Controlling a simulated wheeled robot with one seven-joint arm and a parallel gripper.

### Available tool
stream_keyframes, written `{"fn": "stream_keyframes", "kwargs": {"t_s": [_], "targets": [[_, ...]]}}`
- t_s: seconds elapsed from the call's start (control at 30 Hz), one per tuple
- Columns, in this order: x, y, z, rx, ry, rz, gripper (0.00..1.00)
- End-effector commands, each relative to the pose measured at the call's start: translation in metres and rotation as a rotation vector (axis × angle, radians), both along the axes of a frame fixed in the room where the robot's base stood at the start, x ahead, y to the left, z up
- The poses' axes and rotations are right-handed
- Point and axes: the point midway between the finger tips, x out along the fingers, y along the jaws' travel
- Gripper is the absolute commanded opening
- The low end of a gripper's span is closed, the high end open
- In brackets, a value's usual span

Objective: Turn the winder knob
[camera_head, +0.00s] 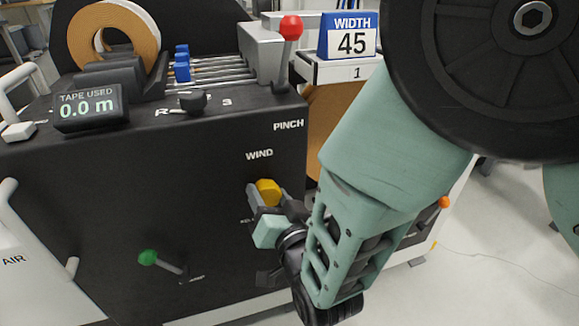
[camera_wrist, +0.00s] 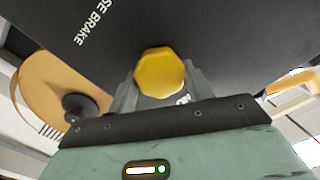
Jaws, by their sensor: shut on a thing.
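The winder knob (camera_head: 268,191) is a yellow, many-sided knob on the black front panel of the machine, under the label WIND. My gripper (camera_head: 262,208) reaches it from the lower right and is shut on it. In the wrist view the yellow knob (camera_wrist: 160,73) sits between the two grey fingers of my gripper (camera_wrist: 159,88), one on each side. The fingers and my wrist hide part of the panel around the knob.
A green-tipped lever (camera_head: 148,257) is at the lower left of the panel. A red-tipped lever (camera_head: 291,28) stands on top near PINCH. A display (camera_head: 90,108) reads TAPE USED 0.0 m. A tape roll (camera_head: 140,30) is behind it. A sign (camera_head: 350,38) reads WIDTH 45.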

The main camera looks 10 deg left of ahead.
Motion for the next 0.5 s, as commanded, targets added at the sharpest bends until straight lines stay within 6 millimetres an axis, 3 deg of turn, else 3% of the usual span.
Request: {"fn": "stream_keyframes", "kwargs": {"t_s": [0.5], "targets": [[-0.0018, 0.0018, 0.0015, -0.255, -0.156, 0.002, 0.27]]}}
